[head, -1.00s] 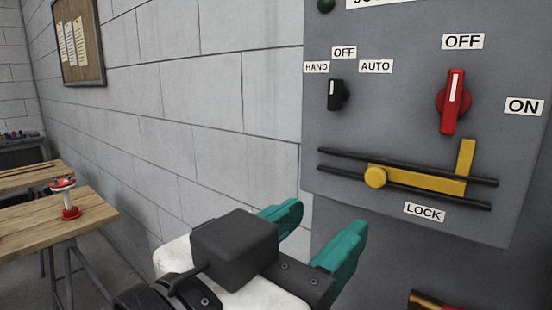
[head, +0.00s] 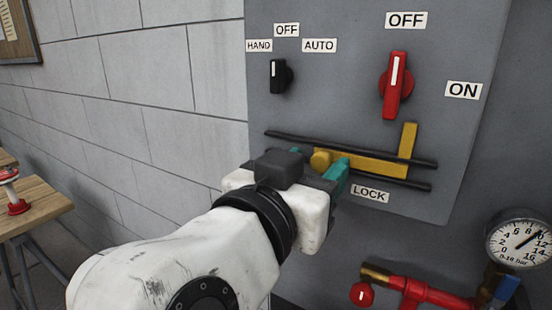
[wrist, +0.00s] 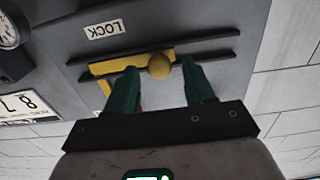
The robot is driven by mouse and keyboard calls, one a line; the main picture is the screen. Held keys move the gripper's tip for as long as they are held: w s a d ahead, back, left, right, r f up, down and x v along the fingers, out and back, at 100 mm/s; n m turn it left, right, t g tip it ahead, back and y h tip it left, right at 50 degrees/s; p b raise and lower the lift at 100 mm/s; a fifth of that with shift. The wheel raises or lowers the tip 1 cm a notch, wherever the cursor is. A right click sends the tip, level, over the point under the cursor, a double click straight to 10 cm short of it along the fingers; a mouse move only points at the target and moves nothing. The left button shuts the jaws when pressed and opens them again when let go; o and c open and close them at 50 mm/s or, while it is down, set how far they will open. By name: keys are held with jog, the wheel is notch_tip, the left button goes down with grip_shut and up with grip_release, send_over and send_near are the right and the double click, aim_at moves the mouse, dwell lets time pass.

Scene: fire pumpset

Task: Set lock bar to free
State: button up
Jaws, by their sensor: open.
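The yellow lock bar (head: 372,164) sits between two dark rails on the grey panel, above the LOCK label (head: 370,194). Its upright end tab stands at the right, below the red switch handle. Its round yellow knob (head: 320,160) is at the left end and also shows in the wrist view (wrist: 159,66). My gripper (head: 319,166) is at the knob, with its teal fingers open. In the wrist view the fingers (wrist: 160,78) lie on either side of the knob, with gaps visible. Contact cannot be told.
The red switch (head: 397,85) stands upright at OFF above the bar. A black selector (head: 279,76) is at the upper left. A pressure gauge (head: 520,240) and red pipework (head: 430,292) are at the lower right. A wooden table (head: 35,208) stands at the left.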

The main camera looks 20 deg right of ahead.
jog(key=shift+w+d, duration=0.15)
grip_shut()
dwell(0.5)
